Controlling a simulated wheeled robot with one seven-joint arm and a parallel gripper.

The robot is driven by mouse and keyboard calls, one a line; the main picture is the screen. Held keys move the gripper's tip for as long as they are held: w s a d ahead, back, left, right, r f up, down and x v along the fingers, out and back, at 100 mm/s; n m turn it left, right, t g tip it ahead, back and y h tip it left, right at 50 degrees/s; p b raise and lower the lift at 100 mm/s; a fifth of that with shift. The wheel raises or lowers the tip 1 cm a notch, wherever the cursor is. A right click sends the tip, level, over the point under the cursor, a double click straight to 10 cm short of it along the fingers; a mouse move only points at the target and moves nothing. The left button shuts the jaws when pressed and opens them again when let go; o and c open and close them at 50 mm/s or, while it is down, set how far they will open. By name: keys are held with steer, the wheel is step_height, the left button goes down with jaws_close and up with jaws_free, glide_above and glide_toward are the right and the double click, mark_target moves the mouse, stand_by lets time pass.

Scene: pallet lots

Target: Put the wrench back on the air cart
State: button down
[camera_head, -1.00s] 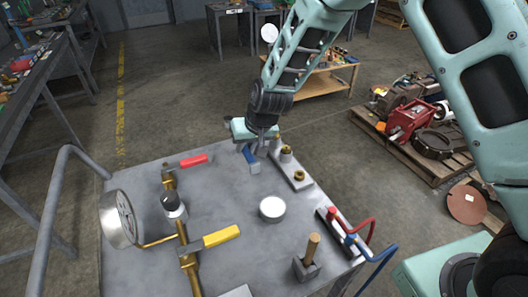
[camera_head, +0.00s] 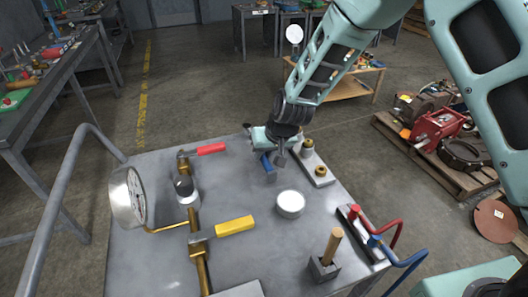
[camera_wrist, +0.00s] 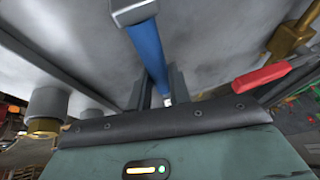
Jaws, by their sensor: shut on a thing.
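My gripper (camera_head: 274,158) is shut on the wrench (camera_head: 267,163), which has a blue handle and a grey end. They are over the far part of the air cart's grey top (camera_head: 235,180), left of two brass fittings. In the wrist view the blue handle (camera_wrist: 148,48) runs between the fingers of my gripper (camera_wrist: 159,88), with the grey end (camera_wrist: 133,12) at the top edge. The wrench is close to the cart top, but I cannot tell whether it touches. Its far end is hidden by my gripper.
The cart top carries a gauge (camera_head: 128,197), a red-handled valve (camera_head: 211,149), a yellow-handled valve (camera_head: 235,226), a white round cap (camera_head: 290,203), brass fittings (camera_head: 307,145), a wooden-handled tool (camera_head: 333,243) and red and blue hoses (camera_head: 395,259). Clear cart top lies left of the wrench.

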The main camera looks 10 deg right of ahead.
steer(key=shift+f+b, duration=0.45)
steer(key=shift+f, duration=0.15)
stand_by(0.4)
steer(key=c, duration=1.2)
jaws_free()
steer(key=v, duration=1.7)
steer(key=s+r+n+g+h+p, duration=0.1)
steer(key=s+n+g, duration=0.1)
steer(key=s, duration=1.2)
steer(key=s+d+r+n+g+h, duration=0.1)
steer(key=s+r+n+g, duration=0.1)
steer(key=s, duration=1.2)
steer(key=shift+s+n+p, duration=0.3)
steer(key=shift+n+p, duration=0.1)
steer(key=shift+n, duration=0.5)
